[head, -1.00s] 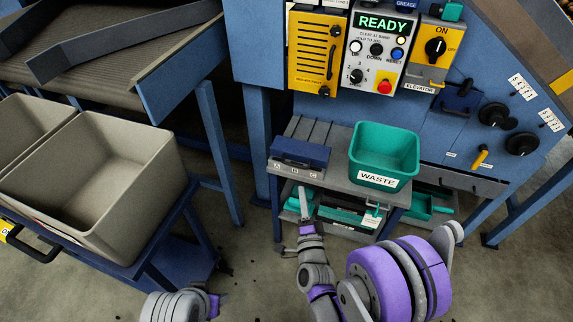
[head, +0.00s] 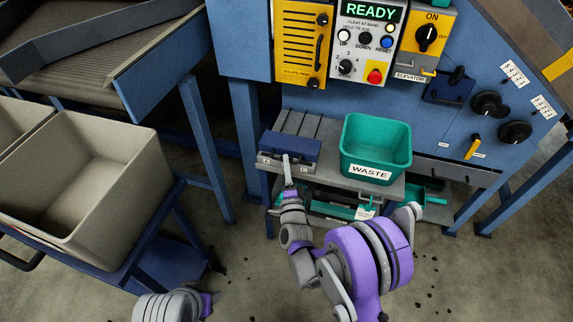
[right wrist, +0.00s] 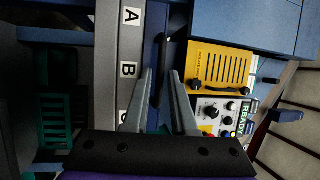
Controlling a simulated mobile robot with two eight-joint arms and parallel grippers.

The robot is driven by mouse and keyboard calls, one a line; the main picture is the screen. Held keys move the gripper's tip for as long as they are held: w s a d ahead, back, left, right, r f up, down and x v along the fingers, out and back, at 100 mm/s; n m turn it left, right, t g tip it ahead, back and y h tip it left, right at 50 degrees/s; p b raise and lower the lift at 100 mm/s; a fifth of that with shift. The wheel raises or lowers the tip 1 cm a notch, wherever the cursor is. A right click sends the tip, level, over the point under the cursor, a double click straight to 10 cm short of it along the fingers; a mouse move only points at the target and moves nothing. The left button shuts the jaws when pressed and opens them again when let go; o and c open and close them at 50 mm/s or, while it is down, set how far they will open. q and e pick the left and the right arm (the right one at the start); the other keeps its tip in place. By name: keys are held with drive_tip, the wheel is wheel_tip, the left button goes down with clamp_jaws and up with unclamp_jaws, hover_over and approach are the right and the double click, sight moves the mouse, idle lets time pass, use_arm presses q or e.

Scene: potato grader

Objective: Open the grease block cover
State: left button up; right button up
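A dark blue cover with a black knob (head: 449,88) is on the sloped blue panel, right of the control box. It looks shut, but I cannot read a label that names it as the grease block cover. My right gripper (head: 287,168) is at the front edge of the small grey bench, well left of and below that cover.
A blue box (head: 291,146) and a teal WASTE bin (head: 375,150) stand on the bench (head: 325,178). The control box (head: 367,42) reads READY. Black knobs (head: 489,104) and a yellow lever (head: 472,147) are on the panel. A grey-beige crate (head: 85,185) is at left.

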drive_tip(key=shift+w, duration=0.2)
drive_tip(key=shift+c, duration=0.3)
clamp_jaws()
idle(1.1)
